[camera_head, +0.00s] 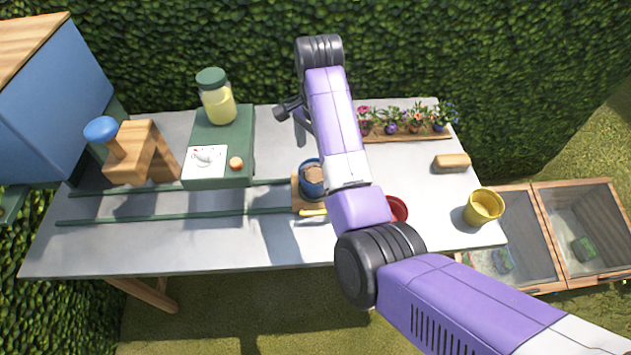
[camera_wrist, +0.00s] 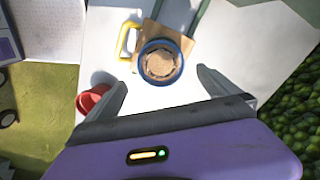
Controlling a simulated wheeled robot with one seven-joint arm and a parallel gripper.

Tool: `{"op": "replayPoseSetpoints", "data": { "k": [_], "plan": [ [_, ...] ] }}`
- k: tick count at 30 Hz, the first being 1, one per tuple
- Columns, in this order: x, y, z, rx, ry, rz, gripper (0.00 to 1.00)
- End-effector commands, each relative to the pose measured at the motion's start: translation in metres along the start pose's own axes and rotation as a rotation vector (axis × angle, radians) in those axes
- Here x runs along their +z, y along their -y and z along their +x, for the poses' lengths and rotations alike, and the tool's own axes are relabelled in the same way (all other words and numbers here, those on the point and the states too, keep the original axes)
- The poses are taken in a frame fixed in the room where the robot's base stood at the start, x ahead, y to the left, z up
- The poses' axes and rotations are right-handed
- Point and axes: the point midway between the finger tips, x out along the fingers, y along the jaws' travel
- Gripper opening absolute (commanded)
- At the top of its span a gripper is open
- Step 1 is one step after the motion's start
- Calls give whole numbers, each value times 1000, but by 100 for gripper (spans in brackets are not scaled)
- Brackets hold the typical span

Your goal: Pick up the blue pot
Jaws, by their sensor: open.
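The blue pot (camera_head: 313,178) holds brown soil and stands on a small wooden board (camera_head: 297,199) near the middle of the table. In the head view my arm covers part of its right side. The pot also shows in the wrist view (camera_wrist: 161,62), seen from above, with its whole rim visible. My gripper (camera_wrist: 160,88) is open and empty, its two fingers spread to either side of the pot's near edge in the picture. It appears to be above the pot and not touching it. In the head view the gripper (camera_head: 292,112) is partly hidden behind my wrist.
A yellow handle (camera_wrist: 127,40) lies beside the pot. A red pot (camera_head: 398,209) and a yellow pot (camera_head: 483,207) stand to the right. Green rails (camera_head: 180,217) run left from the board. A flower tray (camera_head: 405,135) and a jar (camera_head: 217,100) stand at the back.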

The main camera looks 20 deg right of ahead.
Motion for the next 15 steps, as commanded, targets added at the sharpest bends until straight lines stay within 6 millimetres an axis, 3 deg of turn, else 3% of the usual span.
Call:
{"op": "replayPoseSetpoints", "data": {
  "k": [15],
  "plan": [
    [7,1,54,11,5,1,100]
  ]
}}
